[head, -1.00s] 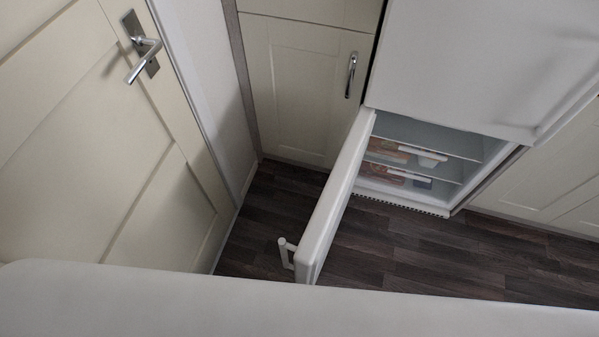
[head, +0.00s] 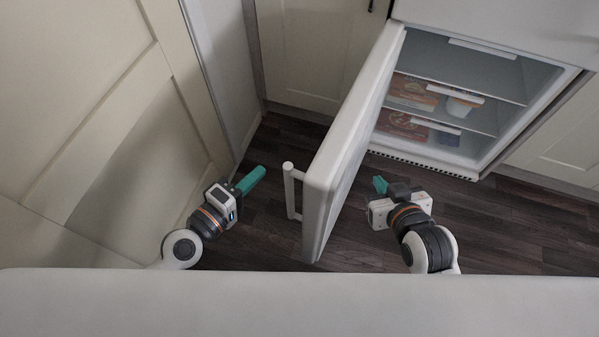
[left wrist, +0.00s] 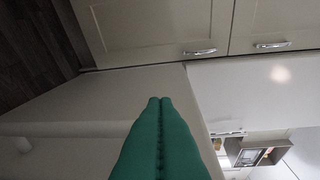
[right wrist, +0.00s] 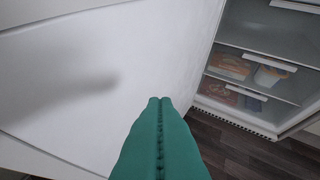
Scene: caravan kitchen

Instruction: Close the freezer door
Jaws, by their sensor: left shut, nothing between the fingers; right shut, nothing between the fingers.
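The white freezer door (head: 345,140) stands wide open, swung out toward me, its handle (head: 291,190) on its left face. The freezer compartment (head: 470,65) lies open behind it, with shelves and food boxes inside. My left gripper (head: 260,172) is shut and empty, left of the door on the handle side, apart from the handle. My right gripper (head: 379,182) is shut and empty, on the door's inner side, between the door and the compartment. In the right wrist view the door's inner face (right wrist: 110,75) is left of the green fingers (right wrist: 160,102); I cannot tell any contact.
A cream room door (head: 90,110) and narrow wall (head: 225,70) stand at the left. A cream cabinet (head: 315,50) is behind the freezer door, and another (head: 560,135) is right of the freezer. Dark wood floor (head: 490,225) is clear in front.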

